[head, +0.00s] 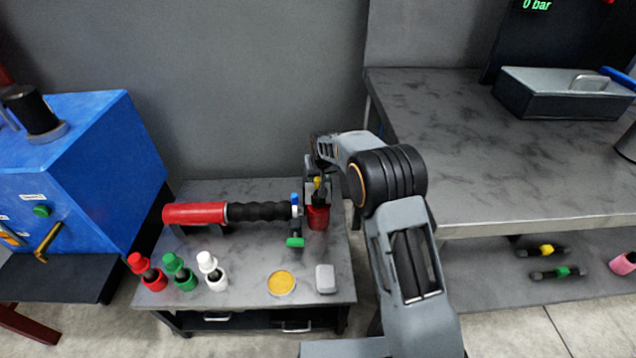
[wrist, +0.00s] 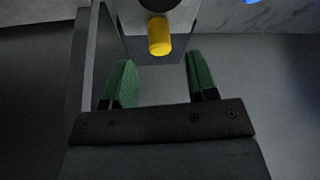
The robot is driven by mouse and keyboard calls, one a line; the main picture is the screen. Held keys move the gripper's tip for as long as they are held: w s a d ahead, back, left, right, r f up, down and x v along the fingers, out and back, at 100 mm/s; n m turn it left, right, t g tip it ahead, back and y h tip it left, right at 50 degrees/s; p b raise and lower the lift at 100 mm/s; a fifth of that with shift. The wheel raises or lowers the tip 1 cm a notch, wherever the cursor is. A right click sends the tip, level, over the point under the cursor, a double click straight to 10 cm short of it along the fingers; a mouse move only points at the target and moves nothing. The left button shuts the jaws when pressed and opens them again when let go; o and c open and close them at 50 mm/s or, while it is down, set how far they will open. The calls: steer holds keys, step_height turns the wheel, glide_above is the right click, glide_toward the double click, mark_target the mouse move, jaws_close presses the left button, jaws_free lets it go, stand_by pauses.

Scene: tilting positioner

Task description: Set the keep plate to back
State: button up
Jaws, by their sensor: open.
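My gripper (wrist: 162,80) is open, its two green fingertips apart with nothing between them. A yellow peg (wrist: 160,36) sticks out of a grey metal part (wrist: 135,40) just beyond the fingertips, roughly in line with the gap. I cannot tell whether this part is the keep plate. In the head view my gripper (head: 314,172) is at the back right corner of the small table, by a yellow piece (head: 317,184) above a red cup-shaped part (head: 318,217). My arm partly hides this spot. No part is clearly recognisable as the keep plate.
A red and black cylinder (head: 225,212) lies across the small table (head: 240,290). Red, green and white capped pieces (head: 180,272), a yellow disc (head: 281,282) and a grey block (head: 325,278) stand in front. A blue machine (head: 80,170) is left, a larger bench (head: 470,150) right.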

mark_target(318, 179)
steer(key=shift+b+x, duration=0.4)
steer(key=shift+x, duration=2.05)
steer(key=shift+c, duration=0.5)
jaws_close()
